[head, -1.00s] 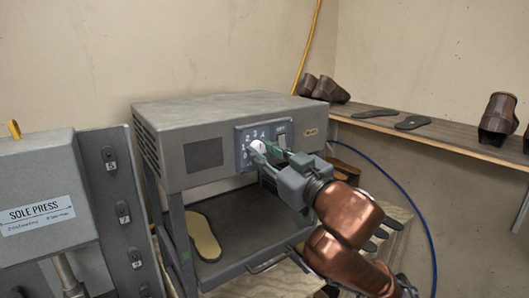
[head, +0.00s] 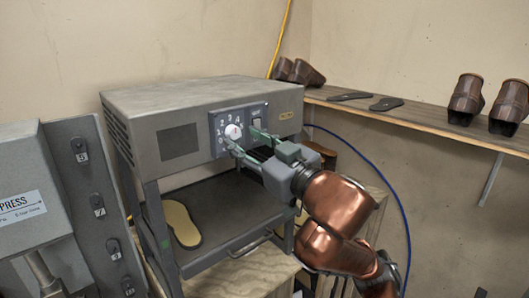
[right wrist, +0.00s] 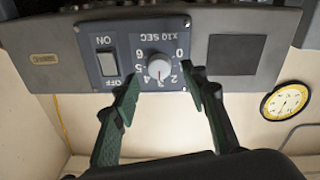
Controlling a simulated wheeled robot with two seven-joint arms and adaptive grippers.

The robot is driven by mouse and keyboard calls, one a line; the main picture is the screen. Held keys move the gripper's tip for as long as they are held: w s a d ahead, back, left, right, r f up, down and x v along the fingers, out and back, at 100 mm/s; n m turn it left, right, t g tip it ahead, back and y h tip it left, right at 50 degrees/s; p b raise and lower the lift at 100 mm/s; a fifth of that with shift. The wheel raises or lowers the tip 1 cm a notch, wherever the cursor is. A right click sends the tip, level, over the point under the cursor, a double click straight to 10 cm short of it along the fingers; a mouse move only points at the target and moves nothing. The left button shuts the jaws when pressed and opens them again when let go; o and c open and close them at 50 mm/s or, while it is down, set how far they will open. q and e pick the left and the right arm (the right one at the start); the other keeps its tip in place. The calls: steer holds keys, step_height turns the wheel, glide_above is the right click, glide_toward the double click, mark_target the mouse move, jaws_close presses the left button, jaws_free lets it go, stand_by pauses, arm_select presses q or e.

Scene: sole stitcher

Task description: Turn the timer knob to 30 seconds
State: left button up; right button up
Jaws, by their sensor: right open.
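The timer knob (head: 233,131) is a round pale knob on the blue-grey control panel of the grey machine, ringed by numbers. In the right wrist view the knob (right wrist: 159,68) appears upside down, with "X10 SEC" printed on the panel. Its small mark seems to point toward the 3, but it is too small to be sure. My right gripper (head: 242,138) is open and empty in front of the panel. In the right wrist view its green fingers (right wrist: 161,74) are spread to either side of the knob, with gaps between. My left gripper is out of view.
An ON/OFF rocker switch (right wrist: 107,63) sits beside the knob, close to one finger. A tray with a tan sole (head: 183,223) lies below. The sole press (head: 20,200) stands at left. A shelf (head: 420,122) with shoes runs along the right wall.

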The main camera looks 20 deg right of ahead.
steer(key=v, duration=0.8)
steer(key=shift+s, duration=0.4)
steer(key=shift+d, duration=0.25)
